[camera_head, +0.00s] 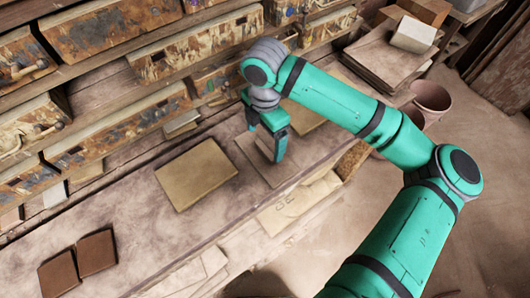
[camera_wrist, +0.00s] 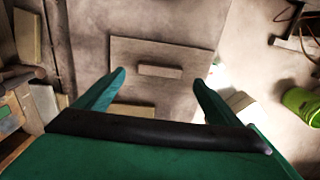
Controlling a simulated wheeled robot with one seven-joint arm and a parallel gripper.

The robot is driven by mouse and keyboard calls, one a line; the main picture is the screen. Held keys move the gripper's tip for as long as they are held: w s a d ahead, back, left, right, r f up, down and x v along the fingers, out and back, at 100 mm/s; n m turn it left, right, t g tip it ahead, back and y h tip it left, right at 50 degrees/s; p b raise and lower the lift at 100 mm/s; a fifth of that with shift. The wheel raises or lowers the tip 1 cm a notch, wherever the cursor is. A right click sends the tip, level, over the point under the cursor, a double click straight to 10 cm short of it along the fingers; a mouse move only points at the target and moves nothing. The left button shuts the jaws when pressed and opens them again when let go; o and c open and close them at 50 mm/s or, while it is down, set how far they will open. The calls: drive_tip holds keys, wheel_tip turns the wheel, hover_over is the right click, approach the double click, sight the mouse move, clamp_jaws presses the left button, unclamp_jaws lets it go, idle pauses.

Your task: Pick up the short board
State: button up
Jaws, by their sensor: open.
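A short, narrow board (camera_wrist: 160,71) lies flat on a wider flat board (camera_wrist: 190,52) in the wrist view. My gripper (camera_wrist: 159,77) is open above it, with one finger on each side and nothing held. From this view I cannot tell how high the fingers are above the short board. In the head view my gripper (camera_head: 267,146) points down over the wide board (camera_head: 283,178) on the long bench. The fingers partly cover the short board there.
A tan board (camera_head: 196,174) lies on the bench left of my gripper, and two dark brown tiles (camera_head: 97,252) lie at the lower left. Shelves of worn drawers (camera_head: 115,33) rise behind the bench. A bucket (camera_head: 431,98) stands at the right.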

sight(266, 149)
drive_tip(key=shift+d+f, duration=0.1)
drive_tip(key=shift+f, duration=2.45)
drive_tip(key=c, duration=1.3)
